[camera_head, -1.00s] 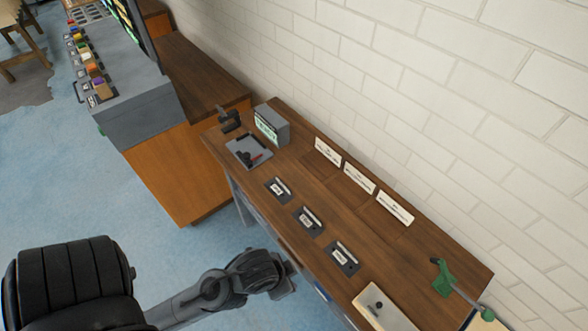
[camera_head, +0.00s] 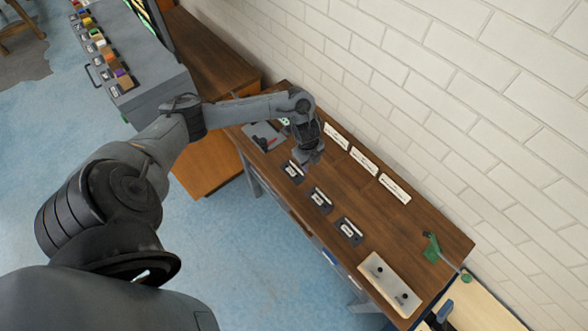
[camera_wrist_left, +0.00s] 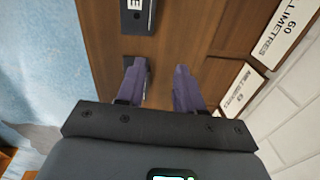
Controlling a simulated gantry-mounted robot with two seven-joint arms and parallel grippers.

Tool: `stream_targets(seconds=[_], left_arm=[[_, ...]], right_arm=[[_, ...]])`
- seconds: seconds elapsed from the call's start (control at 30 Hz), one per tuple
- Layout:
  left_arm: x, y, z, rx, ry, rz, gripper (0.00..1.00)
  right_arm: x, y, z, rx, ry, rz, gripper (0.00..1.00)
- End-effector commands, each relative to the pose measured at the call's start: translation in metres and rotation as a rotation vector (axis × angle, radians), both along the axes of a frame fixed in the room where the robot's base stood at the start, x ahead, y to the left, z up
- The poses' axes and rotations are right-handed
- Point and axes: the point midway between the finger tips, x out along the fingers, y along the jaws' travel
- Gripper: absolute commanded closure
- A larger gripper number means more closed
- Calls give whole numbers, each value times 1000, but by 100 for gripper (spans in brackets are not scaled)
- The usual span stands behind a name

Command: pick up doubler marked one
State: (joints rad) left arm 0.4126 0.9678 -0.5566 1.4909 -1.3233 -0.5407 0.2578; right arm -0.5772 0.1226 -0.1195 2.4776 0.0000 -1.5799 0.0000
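Three small dark plates with white labels lie in a row on the wooden bench: the first (camera_head: 293,172), the middle one (camera_head: 320,200) and the third (camera_head: 349,231). Their labels are too small to read in the head view. My left gripper (camera_head: 311,157) is over the bench near the first plate. In the left wrist view my left gripper (camera_wrist_left: 158,82) is open, with nothing held between its fingers. A dark plate (camera_wrist_left: 137,62) is partly hidden behind the left finger. Another plate (camera_wrist_left: 137,16) shows a label ending in "E". My right gripper is not in view.
A pale block (camera_head: 389,283) and a green tool (camera_head: 432,249) are at the right end. A grey tray (camera_head: 263,135) lies left of the plates.

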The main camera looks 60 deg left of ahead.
Motion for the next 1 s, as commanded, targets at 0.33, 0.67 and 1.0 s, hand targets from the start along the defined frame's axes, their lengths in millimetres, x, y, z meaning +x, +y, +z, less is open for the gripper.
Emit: stream_targets(seconds=[0.33, 0.67, 1.0], left_arm=[[-19, 61, 7, 9, 117, 63, 64], [-18, 60, -27, 11, 114, 60, 64], [-17, 57, -58, 8, 114, 61, 64]], right_arm=[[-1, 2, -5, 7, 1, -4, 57], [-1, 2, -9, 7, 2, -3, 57], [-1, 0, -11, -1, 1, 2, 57]])
